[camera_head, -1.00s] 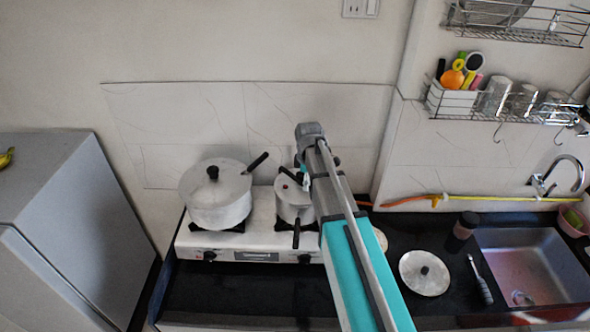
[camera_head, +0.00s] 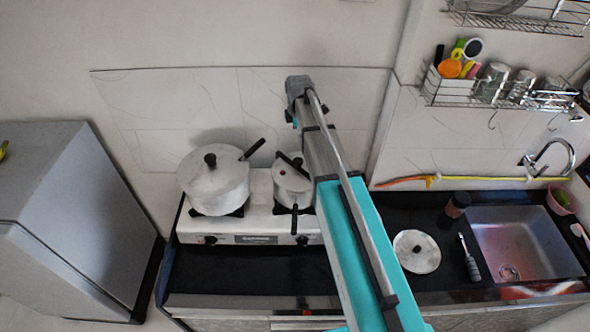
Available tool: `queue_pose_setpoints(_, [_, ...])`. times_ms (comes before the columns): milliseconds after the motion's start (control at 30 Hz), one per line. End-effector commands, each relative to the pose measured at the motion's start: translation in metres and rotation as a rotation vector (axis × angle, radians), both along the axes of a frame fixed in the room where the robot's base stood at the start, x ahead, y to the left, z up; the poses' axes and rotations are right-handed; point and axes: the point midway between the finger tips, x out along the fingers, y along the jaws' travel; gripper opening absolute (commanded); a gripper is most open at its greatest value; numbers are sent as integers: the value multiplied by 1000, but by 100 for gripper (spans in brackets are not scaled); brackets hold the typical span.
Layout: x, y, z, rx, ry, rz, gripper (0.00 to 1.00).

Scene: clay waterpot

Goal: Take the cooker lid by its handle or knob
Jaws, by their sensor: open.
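A small metal cooker (camera_head: 291,190) stands on the right side of the white stove, partly hidden by my arm. Its lid (camera_head: 290,173) is on top, with a black handle (camera_head: 288,159) at the upper edge. Another black handle (camera_head: 294,220) sticks out toward the front. A large pot (camera_head: 217,186) with a lid and black knob (camera_head: 210,160) stands to its left. A separate round lid (camera_head: 430,254) with a dark knob lies on the black counter to the right. My arm reaches up over the stove, and I cannot make out my gripper.
The white stove (camera_head: 255,225) has bare black counter in front. A grey fridge (camera_head: 85,215) stands at the left. At the right are a dark cup (camera_head: 457,206), a brush (camera_head: 468,258), and the sink (camera_head: 524,243). A wire rack (camera_head: 505,97) hangs above.

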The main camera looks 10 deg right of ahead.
Motion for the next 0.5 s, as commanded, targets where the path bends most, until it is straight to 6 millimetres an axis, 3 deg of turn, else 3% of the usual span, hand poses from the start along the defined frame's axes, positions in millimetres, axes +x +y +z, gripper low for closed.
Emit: queue_pose_setpoints(500, [0, 1, -30, 0, 0, 1, 95])
